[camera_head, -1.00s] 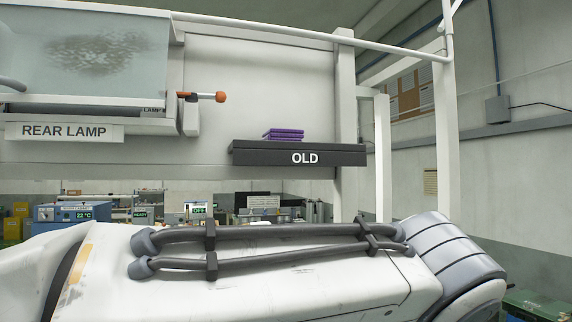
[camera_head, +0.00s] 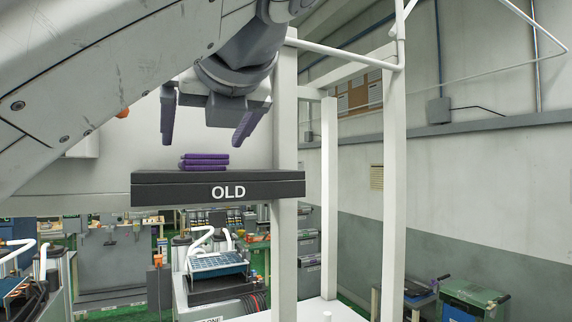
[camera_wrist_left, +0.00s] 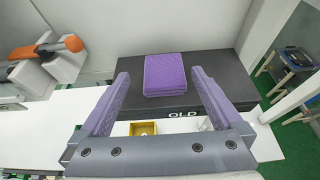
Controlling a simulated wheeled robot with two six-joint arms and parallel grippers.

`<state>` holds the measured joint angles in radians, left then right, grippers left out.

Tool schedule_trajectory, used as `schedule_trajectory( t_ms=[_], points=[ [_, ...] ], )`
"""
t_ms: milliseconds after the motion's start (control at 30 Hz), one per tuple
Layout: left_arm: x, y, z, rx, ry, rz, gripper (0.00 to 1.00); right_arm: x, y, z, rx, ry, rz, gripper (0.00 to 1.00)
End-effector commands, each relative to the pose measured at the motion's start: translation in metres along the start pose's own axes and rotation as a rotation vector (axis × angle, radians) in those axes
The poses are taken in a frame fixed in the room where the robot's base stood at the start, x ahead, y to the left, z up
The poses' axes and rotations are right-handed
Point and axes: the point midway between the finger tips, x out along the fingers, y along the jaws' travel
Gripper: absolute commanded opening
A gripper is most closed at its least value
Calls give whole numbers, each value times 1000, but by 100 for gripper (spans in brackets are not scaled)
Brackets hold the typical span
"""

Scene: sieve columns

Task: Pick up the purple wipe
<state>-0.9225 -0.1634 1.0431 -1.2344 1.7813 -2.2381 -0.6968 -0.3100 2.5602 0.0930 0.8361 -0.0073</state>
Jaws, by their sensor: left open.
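The purple wipe (camera_head: 204,160) lies folded in a small stack on top of the dark shelf marked OLD (camera_head: 160,190). It also shows in the left wrist view (camera_wrist_left: 166,75), near the middle of the shelf top (camera_wrist_left: 215,66). My left gripper (camera_head: 208,140) is open, its two purple fingers spread wide and pointing down. In the head view it is just above the wipe. In the left wrist view the open fingers (camera_wrist_left: 155,95) frame the wipe, which lies beyond the fingertips; nothing is between them. My right gripper is not in view.
An orange-handled tool (camera_wrist_left: 50,47) sits in a holder to the left in the wrist view. A white wall closes off the back of the shelf.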

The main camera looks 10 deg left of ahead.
Motion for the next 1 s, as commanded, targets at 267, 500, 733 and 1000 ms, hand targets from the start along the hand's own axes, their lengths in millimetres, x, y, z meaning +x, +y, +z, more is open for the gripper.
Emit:
schedule_trajectory(
  t_ms=[267, 500, 733, 1000],
  points=[
    [18, -2, -2, -1, 1, 3, 100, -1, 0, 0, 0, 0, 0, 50],
    [50, -6, -4, -2, 1, 0, 100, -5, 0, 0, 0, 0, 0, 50],
    [59, -8, -5, -3, 1, -5, 100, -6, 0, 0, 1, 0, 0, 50],
    [58, -8, -5, -2, 1, -6, 50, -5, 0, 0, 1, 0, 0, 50]
  ],
)
